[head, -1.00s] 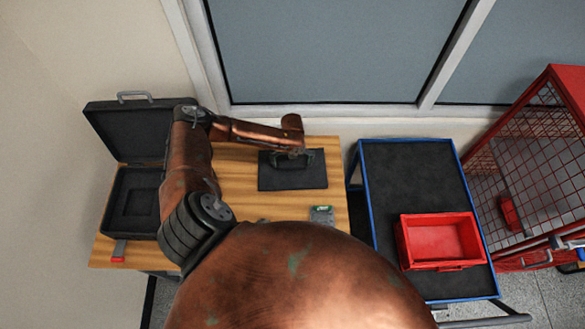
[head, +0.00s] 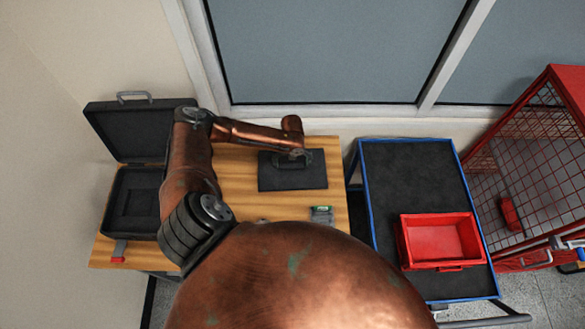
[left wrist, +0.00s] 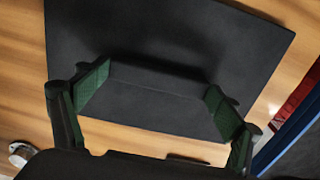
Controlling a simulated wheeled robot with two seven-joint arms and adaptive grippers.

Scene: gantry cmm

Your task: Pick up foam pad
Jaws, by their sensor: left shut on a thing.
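The foam pad (left wrist: 155,82) is a dark, low block on a larger flat dark mat (left wrist: 200,35) in the left wrist view. My left gripper (left wrist: 158,96) is shut on it, with a green-lined finger against each end. In the head view my left gripper (head: 292,158) is over the dark mat (head: 292,184) on the wooden table, and the pad is hard to tell from it. I cannot tell whether the pad touches the mat. My right gripper is not in view.
An open black case (head: 112,210) stands at the table's left. A small grey device (head: 321,215) lies near the front. A blue-edged cart (head: 405,180) with a red bin (head: 402,250) stands to the right, beside a red mesh cage (head: 530,160). A window is behind.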

